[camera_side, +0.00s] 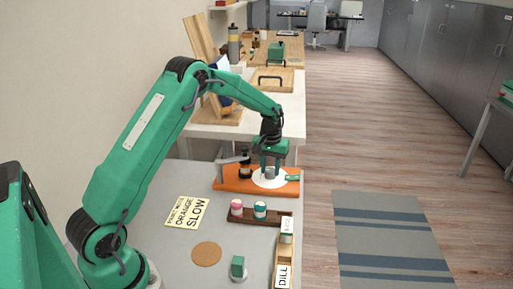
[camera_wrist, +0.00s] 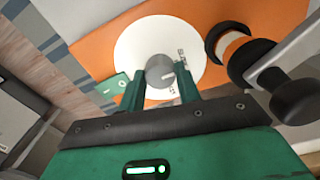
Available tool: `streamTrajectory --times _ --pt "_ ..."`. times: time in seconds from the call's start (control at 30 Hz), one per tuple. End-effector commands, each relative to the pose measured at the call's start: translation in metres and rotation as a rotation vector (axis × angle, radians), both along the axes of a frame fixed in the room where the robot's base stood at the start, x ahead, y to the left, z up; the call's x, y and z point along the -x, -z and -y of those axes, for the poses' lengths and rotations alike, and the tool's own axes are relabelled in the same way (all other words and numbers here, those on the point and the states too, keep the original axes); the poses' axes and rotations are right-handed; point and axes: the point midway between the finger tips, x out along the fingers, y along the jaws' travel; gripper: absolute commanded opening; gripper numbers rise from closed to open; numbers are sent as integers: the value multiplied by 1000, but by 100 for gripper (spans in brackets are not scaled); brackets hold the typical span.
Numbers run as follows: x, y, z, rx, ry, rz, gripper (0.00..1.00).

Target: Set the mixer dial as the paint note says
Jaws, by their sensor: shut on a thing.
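The mixer has an orange base (camera_side: 228,184) with a round white dial plate (camera_side: 262,182) near its right end. In the wrist view, a grey round knob (camera_wrist: 160,71) with a pale pointer line stands on the white plate (camera_wrist: 135,45). The line points right, and small dark lettering beside it is too small to read surely. My gripper (camera_side: 270,170) is over the plate, its two green fingers (camera_wrist: 160,88) shut on the knob's sides. The cream paint note (camera_side: 187,212) lies on the grey table, reading "ORANGE" and "SLOW" in its lower lines.
A black upright part (camera_side: 245,165) with a grey lever stands on the base, left of my gripper. A dark tray holds a pink pot (camera_side: 237,207) and a teal pot (camera_side: 260,209).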

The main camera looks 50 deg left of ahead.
Motion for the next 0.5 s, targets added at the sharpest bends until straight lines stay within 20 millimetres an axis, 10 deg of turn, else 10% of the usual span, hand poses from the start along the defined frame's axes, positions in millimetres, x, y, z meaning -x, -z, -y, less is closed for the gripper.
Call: streamTrajectory --times 0.3,0.33,0.5 --pt "0 0 -4 -1 -11 4 10" --pt "0 0 -4 -1 -11 4 37" --pt "0 0 -3 0 -8 2 55"
